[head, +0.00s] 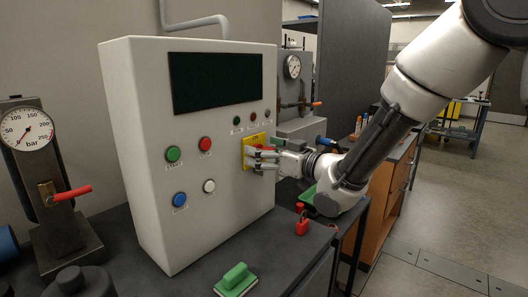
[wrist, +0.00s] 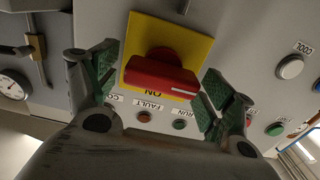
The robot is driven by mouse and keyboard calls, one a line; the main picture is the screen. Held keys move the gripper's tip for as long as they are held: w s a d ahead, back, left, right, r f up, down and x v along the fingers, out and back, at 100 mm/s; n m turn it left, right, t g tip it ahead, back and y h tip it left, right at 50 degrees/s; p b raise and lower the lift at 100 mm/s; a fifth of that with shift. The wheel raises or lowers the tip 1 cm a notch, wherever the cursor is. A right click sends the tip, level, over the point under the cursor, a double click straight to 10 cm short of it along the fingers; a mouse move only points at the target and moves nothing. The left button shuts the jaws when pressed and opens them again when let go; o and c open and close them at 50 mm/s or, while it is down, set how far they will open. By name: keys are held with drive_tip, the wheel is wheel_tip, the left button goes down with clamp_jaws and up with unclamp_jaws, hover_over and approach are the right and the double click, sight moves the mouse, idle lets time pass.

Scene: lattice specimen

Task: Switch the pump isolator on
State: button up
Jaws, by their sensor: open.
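The pump isolator is a red rotary knob (wrist: 160,72) on a square yellow plate (wrist: 194,42). In the wrist view, its handle bar lies nearly level across the picture, with a white line toward its right end. The word ON shows upside down below the knob. In the head view, the yellow plate (head: 249,141) is on the right of the cabinet face, and the knob is mostly hidden by my gripper (head: 262,159). My gripper (wrist: 163,82) is open, with one green-padded finger on each side of the knob. Gaps show between pads and knob.
The grey control cabinet (head: 130,130) carries a green button (head: 173,154), a red button (head: 205,144), a blue button (head: 180,199) and a white button (head: 209,186) left of the plate.

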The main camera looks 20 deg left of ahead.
drive_tip(key=c, duration=1)
drive_tip(key=shift+c, duration=0.2)
drive_tip(key=shift+m, duration=0.3)
drive_tip(key=m, duration=0.4)
drive_tip(key=shift+w+d, duration=0.1)
drive_tip(key=shift+w, duration=0.05)
drive_tip(key=m, duration=0.5)
drive_tip(key=shift+w+f, duration=0.1)
drive_tip(key=shift+f, duration=0.05)
drive_tip(key=m, duration=0.4)
drive_tip(key=shift+w+f, duration=0.1)
drive_tip(key=shift+f, duration=0.05)
drive_tip(key=shift+f+m, duration=0.15)
drive_tip(key=shift+m, duration=2.25)
